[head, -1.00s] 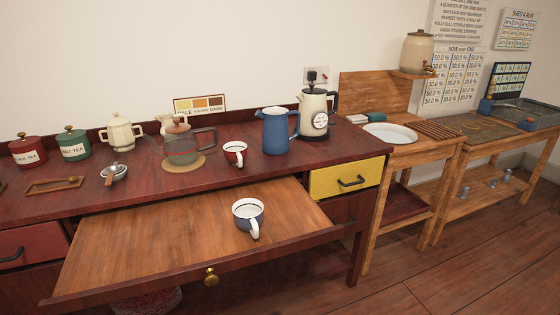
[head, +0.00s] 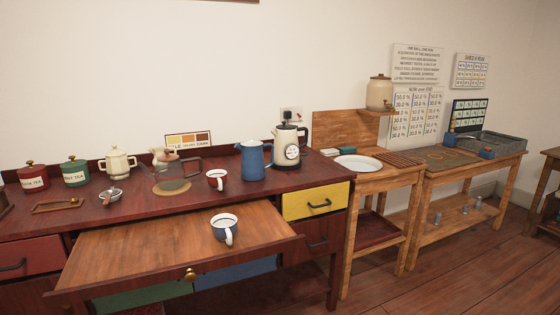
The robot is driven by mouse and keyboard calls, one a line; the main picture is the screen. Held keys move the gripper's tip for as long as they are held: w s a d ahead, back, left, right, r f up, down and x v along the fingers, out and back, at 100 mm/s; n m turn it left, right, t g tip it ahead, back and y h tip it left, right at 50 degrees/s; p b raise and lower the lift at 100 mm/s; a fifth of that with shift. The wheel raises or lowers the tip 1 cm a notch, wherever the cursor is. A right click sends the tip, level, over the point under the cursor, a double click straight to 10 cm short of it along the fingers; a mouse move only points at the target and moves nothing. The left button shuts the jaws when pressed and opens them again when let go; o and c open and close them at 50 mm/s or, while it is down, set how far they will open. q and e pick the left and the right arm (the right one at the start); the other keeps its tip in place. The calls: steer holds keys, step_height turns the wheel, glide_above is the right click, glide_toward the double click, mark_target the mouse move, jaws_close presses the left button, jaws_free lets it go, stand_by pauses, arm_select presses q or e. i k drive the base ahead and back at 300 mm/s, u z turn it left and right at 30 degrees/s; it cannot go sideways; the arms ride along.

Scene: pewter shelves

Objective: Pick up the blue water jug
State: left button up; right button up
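The blue water jug (head: 253,161) stands upright on the dark red desk top, with its handle to the right. It is between a red-and-white mug (head: 216,179) on its left and a cream kettle (head: 287,147) on its right, close to the kettle. Neither of my grippers shows in the head view.
A glass teapot (head: 175,170) and several canisters stand left. A yellow drawer (head: 316,201) is below right. Open floor (head: 440,275) lies right.

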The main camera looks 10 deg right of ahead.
mark_target(253, 167)
steer(key=z, duration=0.6)
steer(key=i, duration=1.5)
steer(key=u, duration=0.8)
